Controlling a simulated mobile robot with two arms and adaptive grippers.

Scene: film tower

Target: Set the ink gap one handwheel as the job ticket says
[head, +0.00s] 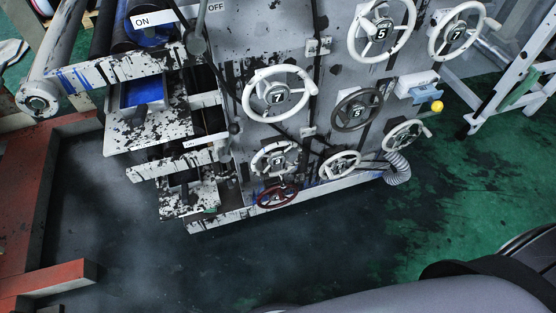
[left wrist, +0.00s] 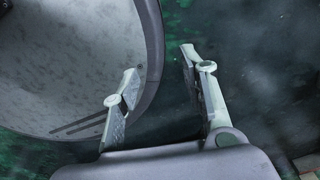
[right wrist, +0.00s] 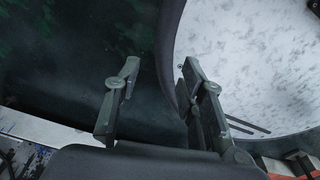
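Several handwheels are on the grey, paint-splashed machine side in the head view. They include a white wheel with a 7 plate (head: 277,98), a white one with a 5 plate (head: 381,30), another 7 wheel (head: 457,33) and a dark wheel (head: 357,110) with a hard-to-read digit. Smaller wheels sit lower, among them a white one (head: 274,160) and a red one (head: 278,196). I cannot tell which is ink gap one; no job ticket is visible. My left gripper (left wrist: 160,64) and right gripper (right wrist: 160,64) are open and empty, away from the wheels; neither shows in the head view.
A lever (head: 197,32) stands by ON and OFF signs at upper left. Red frame beams (head: 45,190) border the left floor, and a white frame (head: 510,80) stands at right. The dark floor (head: 250,255) before the machine is clear. A ribbed hose (head: 398,168) hangs at lower right.

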